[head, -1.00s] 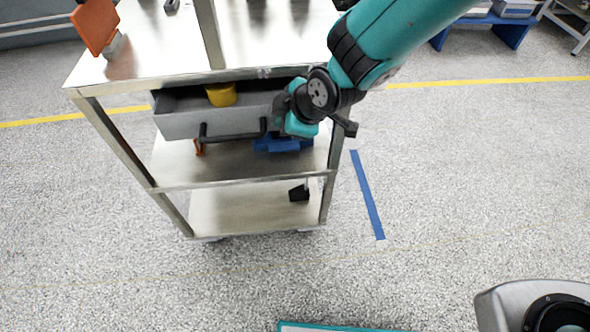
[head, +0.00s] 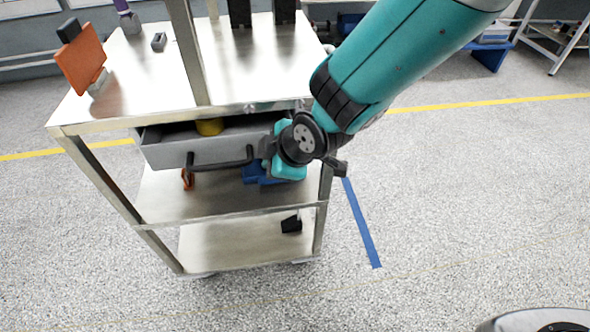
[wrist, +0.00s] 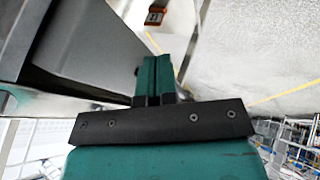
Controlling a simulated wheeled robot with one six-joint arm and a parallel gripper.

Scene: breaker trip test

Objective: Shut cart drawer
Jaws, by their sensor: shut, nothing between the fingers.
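The cart drawer (head: 222,152) is a grey box under the cart's top, partly open, with a dark bar handle (head: 222,164) on its front. A yellow round object (head: 210,127) sits inside, partly hidden by the cart top. My gripper (head: 267,148) is at the right end of the drawer front, close to the handle's right end; whether it touches is unclear. In the wrist view its teal fingers (wrist: 156,77) are together with nothing between them. A grey panel, likely the drawer front (wrist: 90,45), lies just left of them.
The metal cart top (head: 150,85) carries an orange panel (head: 80,60) and small items. A post (head: 187,55) rises from its front edge. The lower shelves hold a blue bin (head: 258,175) and a black block (head: 291,224). Floor in front and right is open, with blue tape (head: 361,225).

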